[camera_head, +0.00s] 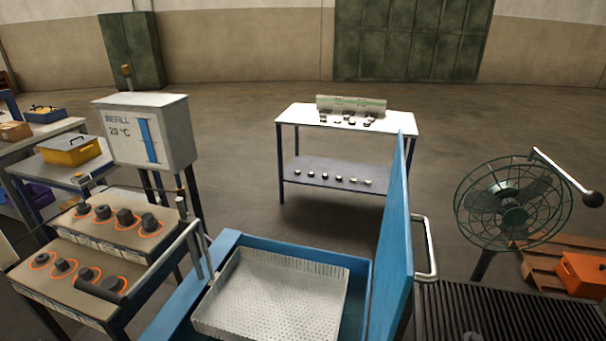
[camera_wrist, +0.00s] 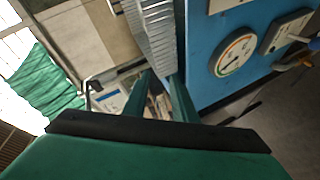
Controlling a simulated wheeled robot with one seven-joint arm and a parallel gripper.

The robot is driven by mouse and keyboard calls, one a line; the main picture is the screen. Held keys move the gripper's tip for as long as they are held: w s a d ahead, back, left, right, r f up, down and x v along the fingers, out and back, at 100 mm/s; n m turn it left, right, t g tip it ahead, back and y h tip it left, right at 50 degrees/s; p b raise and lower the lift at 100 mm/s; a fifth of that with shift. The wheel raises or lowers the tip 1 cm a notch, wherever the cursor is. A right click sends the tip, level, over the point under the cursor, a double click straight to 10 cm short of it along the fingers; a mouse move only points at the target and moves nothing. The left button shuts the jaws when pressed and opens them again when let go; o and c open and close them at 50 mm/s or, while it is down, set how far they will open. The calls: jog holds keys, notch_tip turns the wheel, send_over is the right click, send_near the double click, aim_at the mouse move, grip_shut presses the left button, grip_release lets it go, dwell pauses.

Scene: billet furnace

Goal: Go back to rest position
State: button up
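My gripper (camera_wrist: 160,85) shows in the wrist view as two dark green fingers beyond a green body with a black edge. The fingers stand apart, and the background shows between them with nothing held. A blue panel with a round gauge (camera_wrist: 235,55) is to the right of the fingers. A ribbed grey metal piece (camera_wrist: 155,35) lies beyond the fingertips; I cannot tell if it touches them. My gripper does not show in the head view.
In the head view, a blue tank (camera_head: 222,250) with a white perforated basket (camera_head: 270,295) and raised blue lid (camera_head: 393,240) is in front. Left are a work table (camera_head: 90,225) with dark parts and a refill box (camera_head: 150,130).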

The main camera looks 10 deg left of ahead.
jog(key=s+d+f+m, duration=0.3)
jog(key=s+d+f, duration=0.1)
jog(key=d, duration=0.5)
jog(key=s+d+r+m+h, duration=0.2)
jog(key=s+d+m, duration=0.4)
jog(key=s+d, duration=0.2)
jog(key=s+d+r+m+t+h, duration=0.1)
jog(key=s+d+r+m+h, duration=0.1)
jog(key=s+d+m, duration=0.5)
jog(key=s+d+h, duration=0.1)
jog(key=s+d, duration=0.1)
jog(key=s, duration=0.1)
jog(key=shift+d+t, duration=0.3)
jog(key=shift+s, duration=0.1)
dwell(0.3)
